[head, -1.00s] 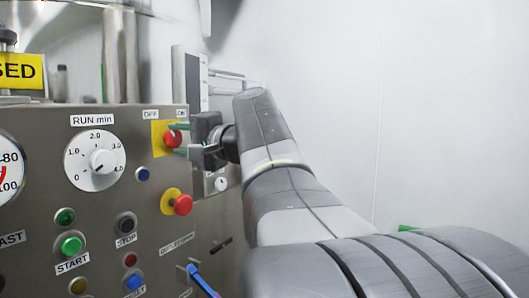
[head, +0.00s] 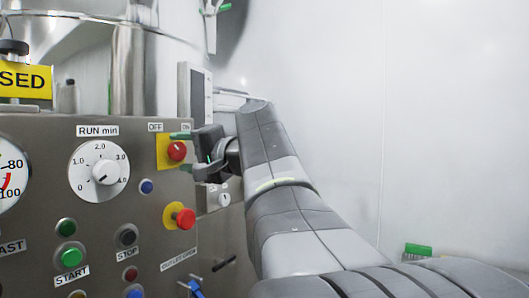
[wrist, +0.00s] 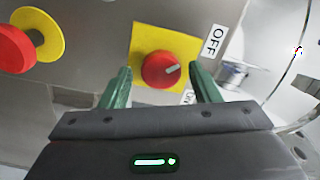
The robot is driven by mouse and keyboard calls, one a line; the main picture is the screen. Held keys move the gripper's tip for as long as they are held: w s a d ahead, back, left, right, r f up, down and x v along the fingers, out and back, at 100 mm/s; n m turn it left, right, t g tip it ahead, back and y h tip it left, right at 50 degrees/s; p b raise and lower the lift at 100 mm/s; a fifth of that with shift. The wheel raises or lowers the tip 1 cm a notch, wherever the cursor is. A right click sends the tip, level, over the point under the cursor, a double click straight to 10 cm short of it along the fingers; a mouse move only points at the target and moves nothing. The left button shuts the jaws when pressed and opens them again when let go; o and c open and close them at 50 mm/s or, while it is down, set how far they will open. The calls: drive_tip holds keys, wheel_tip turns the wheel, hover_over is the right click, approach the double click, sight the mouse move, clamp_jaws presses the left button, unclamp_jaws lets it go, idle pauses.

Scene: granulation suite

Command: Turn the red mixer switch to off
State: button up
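The red mixer switch (head: 176,151) is a round red knob on a yellow square plate (head: 163,142), under OFF and ON labels. In the wrist view the knob (wrist: 160,70) carries a pale pointer mark directed right and slightly up, roughly toward the OFF label (wrist: 215,41). My gripper (head: 181,152) comes from the right, its green-tipped fingers above and below the knob's level. In the wrist view my gripper (wrist: 161,74) is open, with one finger on each side of the knob and visible gaps between fingers and knob. The ON label is partly hidden by a finger there.
A red button on a yellow ring (head: 186,219) sits below the switch. The RUN min dial (head: 99,171) and a small blue button (head: 146,187) are to its left. Green START (head: 71,256) and dark STOP (head: 127,235) buttons are lower left. A white wall stands right.

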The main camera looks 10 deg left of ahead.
idle(0.3)
drive_tip(key=v, duration=1.4)
drive_tip(key=shift+b, duration=0.35)
drive_tip(key=shift+a, duration=0.2)
drive_tip(key=shift+p+x, duration=0.35)
drive_tip(key=shift+x, duration=6.3)
drive_tip(key=shift+w, duration=0.1)
drive_tip(key=shift+d, duration=0.15)
